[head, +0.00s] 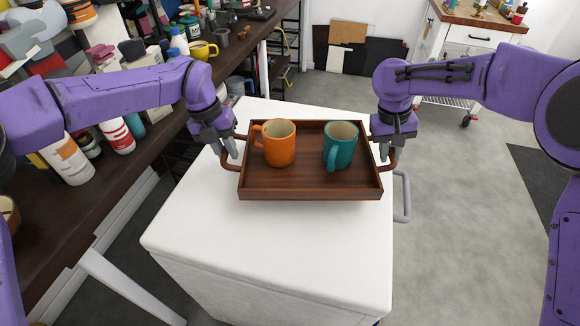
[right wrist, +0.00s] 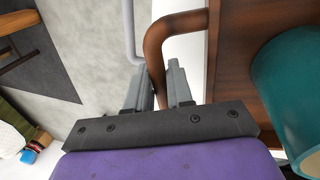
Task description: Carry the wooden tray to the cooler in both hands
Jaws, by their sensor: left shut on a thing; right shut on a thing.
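The dark wooden tray (head: 310,190) is over the white cooler (head: 190,225) in the head view; I cannot tell if it touches the lid. An orange mug (head: 279,146) and a teal mug (head: 340,150) stand upright in it. My left gripper (head: 231,152) is shut on the tray's left handle. My right gripper (head: 387,150) is shut on the right handle. In the right wrist view, the right gripper's fingers (right wrist: 164,85) close around the brown handle (right wrist: 157,50), with the teal mug (right wrist: 290,90) at the right.
A dark shelf counter (head: 110,170) crowded with bottles, cups and tools runs along the left. A grey metal handle (head: 404,195) sticks out from the cooler's right side. Grey floor (head: 465,215) is open on the right. A white cart (head: 470,40) stands at the back right.

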